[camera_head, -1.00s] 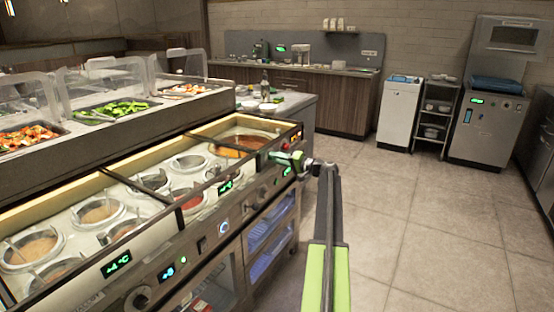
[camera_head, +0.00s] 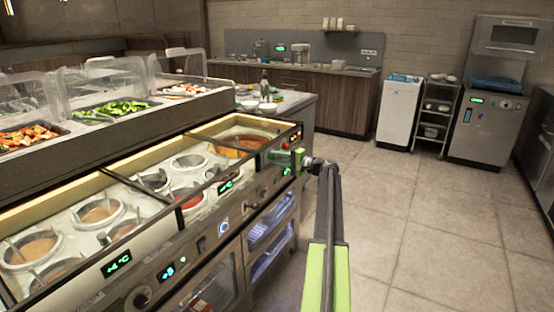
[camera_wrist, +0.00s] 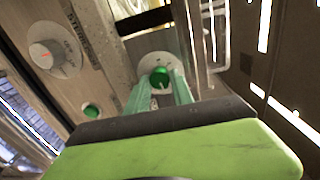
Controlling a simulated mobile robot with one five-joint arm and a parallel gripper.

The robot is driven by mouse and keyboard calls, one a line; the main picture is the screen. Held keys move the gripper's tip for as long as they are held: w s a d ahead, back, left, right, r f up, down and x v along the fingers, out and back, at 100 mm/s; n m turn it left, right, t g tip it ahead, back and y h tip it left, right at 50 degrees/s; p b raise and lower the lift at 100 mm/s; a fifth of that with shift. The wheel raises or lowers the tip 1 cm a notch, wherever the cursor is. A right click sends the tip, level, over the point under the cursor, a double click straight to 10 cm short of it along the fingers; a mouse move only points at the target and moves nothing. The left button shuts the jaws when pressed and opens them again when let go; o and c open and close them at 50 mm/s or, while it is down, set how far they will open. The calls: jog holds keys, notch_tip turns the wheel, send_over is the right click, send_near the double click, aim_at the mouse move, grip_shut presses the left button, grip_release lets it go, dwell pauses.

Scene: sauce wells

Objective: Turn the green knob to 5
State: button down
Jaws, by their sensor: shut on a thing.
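The green knob (camera_wrist: 159,77) sits on a round pale dial plate on the counter's front panel. Its face shows a light pointer line; the scale numbers around it are too small to read. My gripper (camera_wrist: 160,83) has its two green fingers on either side of the knob, closed on it. In the head view my gripper (camera_head: 298,161) is at the far right end of the sauce counter's front panel (camera_head: 215,222), and it hides the knob there.
A grey knob (camera_wrist: 46,54) with a red mark and a round green button (camera_wrist: 91,111) are beside the green knob in the wrist view. Sauce wells (camera_head: 101,211) fill the counter top. The tiled floor (camera_head: 430,230) to the right is clear.

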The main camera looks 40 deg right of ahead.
jog(key=c, duration=1.1)
grip_release()
jog(key=f+v, duration=0.1)
jog(key=v, duration=1.6)
jog(key=shift+s+r+p, duration=0.25)
jog(key=shift+r+p, duration=0.15)
